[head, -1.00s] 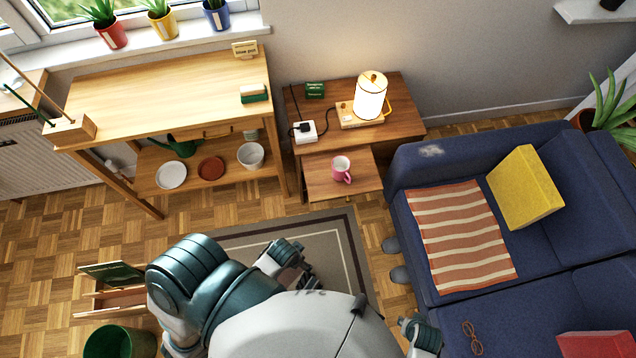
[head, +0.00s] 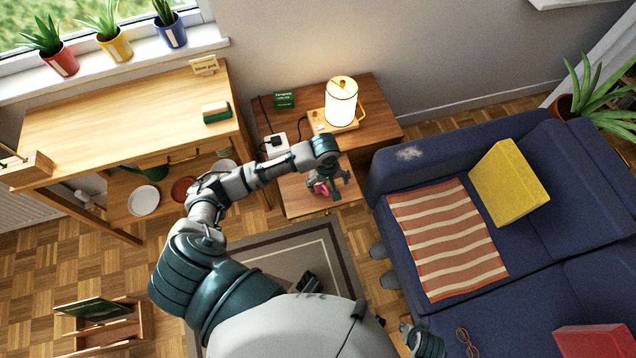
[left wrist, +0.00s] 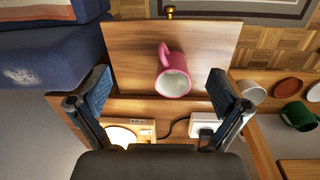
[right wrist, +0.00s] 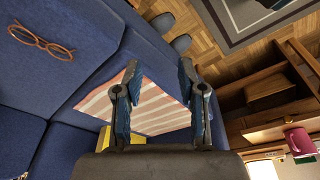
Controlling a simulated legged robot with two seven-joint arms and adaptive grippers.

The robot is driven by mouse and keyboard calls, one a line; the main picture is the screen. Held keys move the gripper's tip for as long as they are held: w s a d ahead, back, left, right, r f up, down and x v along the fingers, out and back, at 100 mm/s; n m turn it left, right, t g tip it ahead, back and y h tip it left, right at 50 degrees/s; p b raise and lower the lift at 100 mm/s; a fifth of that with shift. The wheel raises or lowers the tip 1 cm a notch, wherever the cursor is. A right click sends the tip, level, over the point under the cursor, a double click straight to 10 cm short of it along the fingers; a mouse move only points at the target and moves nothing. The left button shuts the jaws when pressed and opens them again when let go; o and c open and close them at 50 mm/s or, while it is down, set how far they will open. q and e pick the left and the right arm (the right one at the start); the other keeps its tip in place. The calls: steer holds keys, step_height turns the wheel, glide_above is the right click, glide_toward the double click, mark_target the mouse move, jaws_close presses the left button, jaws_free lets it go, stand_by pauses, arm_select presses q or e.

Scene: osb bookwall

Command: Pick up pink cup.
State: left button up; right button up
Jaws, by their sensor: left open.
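The pink cup (left wrist: 173,82) stands upright on the pulled-out wooden board (left wrist: 125,50) of the side table, its handle toward the top of the left wrist view. In the head view the cup (head: 320,188) is partly hidden by my left gripper (head: 328,184), which is over it. In the left wrist view my left gripper (left wrist: 158,78) is open, its fingers apart on either side of the cup, with nothing held. My right gripper (right wrist: 159,66) is open and empty over the sofa side; the cup (right wrist: 299,140) shows at the right edge of that view.
A lit lamp (head: 341,103) and a white socket box (head: 274,143) with a cable stand on the side table behind the board. The blue sofa (head: 400,166) is close on the right. The wooden workbench (head: 110,115) stands on the left.

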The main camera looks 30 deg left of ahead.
arm_select(q)
steer(key=w+a+r+n, duration=0.4)
steer(key=a+r+n, duration=0.1)
steer(key=a, duration=0.2)
steer(key=b, duration=0.3)
glide_above(320, 185)
steer(key=w+a, duration=0.2)
step_height(320, 185, down, 8)
arm_select(e)
step_height(320, 185, up, 4)
steer(key=s+r, duration=0.1)
arm_select(q)
steer(key=shift+y, duration=0.3)
step_height(320, 185, down, 9)
steer(key=b, duration=0.3)
steer(key=shift+s+r, duration=0.1)
steer(key=shift+r, duration=0.1)
steer(key=shift+a+f, duration=0.1)
steer(key=shift+f, duration=0.05)
steer(key=c, duration=1.4)
arm_select(e)
steer(key=w+a+r+t+y, duration=0.1)
steer(key=w+a+t, duration=0.1)
steer(key=w, duration=0.4)
steer(key=w+a+r+t, duration=0.2)
steer(key=w+t, duration=0.3)
steer(key=w, duration=0.1)
steer(key=shift+r+t+y, duration=0.25)
steer(key=shift+t+y, duration=0.05)
steer(key=shift+y, duration=0.1)
